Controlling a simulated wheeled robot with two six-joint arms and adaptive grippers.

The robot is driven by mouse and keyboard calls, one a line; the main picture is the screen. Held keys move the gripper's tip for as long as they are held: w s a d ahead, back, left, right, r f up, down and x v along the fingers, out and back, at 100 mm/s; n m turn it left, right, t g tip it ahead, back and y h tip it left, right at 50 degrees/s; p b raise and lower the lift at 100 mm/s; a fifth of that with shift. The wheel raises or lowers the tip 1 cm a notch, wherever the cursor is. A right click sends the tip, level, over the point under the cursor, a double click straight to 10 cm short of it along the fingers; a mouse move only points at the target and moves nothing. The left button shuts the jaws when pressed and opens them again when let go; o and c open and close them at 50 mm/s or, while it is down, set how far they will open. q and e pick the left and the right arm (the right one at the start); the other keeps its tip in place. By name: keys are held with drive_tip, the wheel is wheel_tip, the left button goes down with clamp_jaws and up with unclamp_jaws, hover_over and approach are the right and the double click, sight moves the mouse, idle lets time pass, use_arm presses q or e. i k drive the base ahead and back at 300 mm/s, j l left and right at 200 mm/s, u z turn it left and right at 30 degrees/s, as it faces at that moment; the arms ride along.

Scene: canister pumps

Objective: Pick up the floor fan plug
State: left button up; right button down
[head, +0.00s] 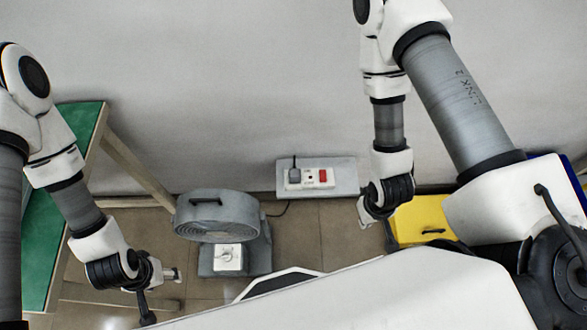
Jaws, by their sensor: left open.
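A grey plug (294,174) sits upright in the left end of a white socket strip (322,185) on a grey box by the wall. A short dark cord rises from the plug. The grey floor fan (217,205) stands left of the box. A dark cord leaves its right side toward the box; I cannot see it join the plug. My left gripper (160,291) is open and empty, low at the left, below and left of the fan. My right gripper (377,223) hangs right of the box, apart from the plug; its fingers are partly hidden.
A green-topped table (36,250) with wooden legs stands at the left. A yellow box (421,217) is on the floor beside my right gripper. The socket strip has a red switch (323,176). Tiled floor (340,240) is clear between the fan and the yellow box.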

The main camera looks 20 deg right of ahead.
sight(295, 174)
drive_tip(key=j+z, duration=0.15)
drive_tip(key=z, duration=0.3)
drive_tip(key=j+z, duration=0.1)
drive_tip(key=z, duration=0.3)
drive_tip(key=j+z, duration=0.1)
drive_tip(key=z, duration=0.35)
drive_tip(key=k+j+z, duration=0.1)
drive_tip(key=z, duration=0.3)
